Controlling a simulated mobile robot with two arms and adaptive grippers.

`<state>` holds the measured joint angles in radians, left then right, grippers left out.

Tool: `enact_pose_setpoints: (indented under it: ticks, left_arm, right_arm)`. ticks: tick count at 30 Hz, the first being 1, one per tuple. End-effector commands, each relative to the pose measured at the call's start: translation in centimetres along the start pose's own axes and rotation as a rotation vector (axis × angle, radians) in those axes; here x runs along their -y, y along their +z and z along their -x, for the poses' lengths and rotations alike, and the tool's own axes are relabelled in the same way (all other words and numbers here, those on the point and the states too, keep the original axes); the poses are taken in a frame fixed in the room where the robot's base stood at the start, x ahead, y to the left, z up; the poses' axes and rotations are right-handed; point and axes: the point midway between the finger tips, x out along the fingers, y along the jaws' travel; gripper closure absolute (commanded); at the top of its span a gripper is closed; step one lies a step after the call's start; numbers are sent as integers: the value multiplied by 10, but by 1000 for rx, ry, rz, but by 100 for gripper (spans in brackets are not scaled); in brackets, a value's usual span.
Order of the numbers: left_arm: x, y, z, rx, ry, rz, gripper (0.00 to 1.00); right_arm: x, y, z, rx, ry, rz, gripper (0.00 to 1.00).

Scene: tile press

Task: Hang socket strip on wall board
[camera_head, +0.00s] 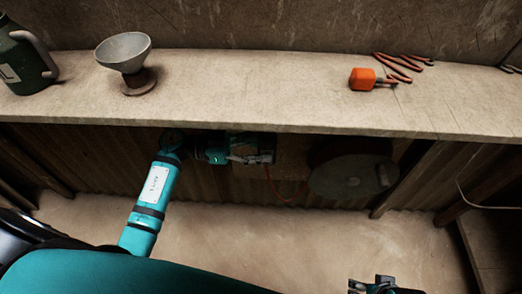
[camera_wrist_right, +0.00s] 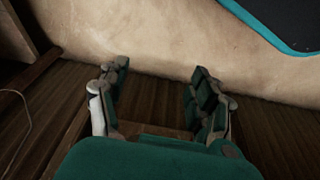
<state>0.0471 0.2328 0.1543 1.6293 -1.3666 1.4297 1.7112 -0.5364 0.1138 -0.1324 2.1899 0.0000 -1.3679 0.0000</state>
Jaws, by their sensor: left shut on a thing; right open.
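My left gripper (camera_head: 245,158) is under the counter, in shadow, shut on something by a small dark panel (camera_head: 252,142). What it holds is too small and dark to make out surely; a pale grey piece shows at the fingertips. A thin red cord (camera_head: 275,187) hangs from there and curves right. I cannot tell whether the panel is the wall board. My right gripper (camera_head: 372,286) is at the bottom edge of the head view. In the right wrist view it (camera_wrist_right: 155,92) is open, with nothing between its fingers.
The counter (camera_head: 240,95) overhangs my left gripper. On it are a green jug (camera_head: 22,62), a grey funnel-shaped bowl (camera_head: 123,52), an orange block (camera_head: 362,79) and a reddish-brown zigzag bundle (camera_head: 398,66). A large round disc (camera_head: 352,175) stands below, right of the gripper. The floor in front is clear.

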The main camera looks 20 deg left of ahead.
Motion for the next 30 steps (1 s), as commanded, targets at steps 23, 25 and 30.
enact_pose_setpoints:
  ticks: [23, 25, 30]
  left_arm:
    - [20, 4, 0, -2, 0, -3, 100]
    - [24, 5, 0, -2, 0, -2, 100]
    - [34, 5, 0, -2, -1, -3, 100]
  right_arm:
    - [-2, -1, 41, -26, 5, -3, 35]
    - [-2, 0, 44, -29, 5, -3, 35]
    - [-2, 3, 50, -36, 6, -4, 35]
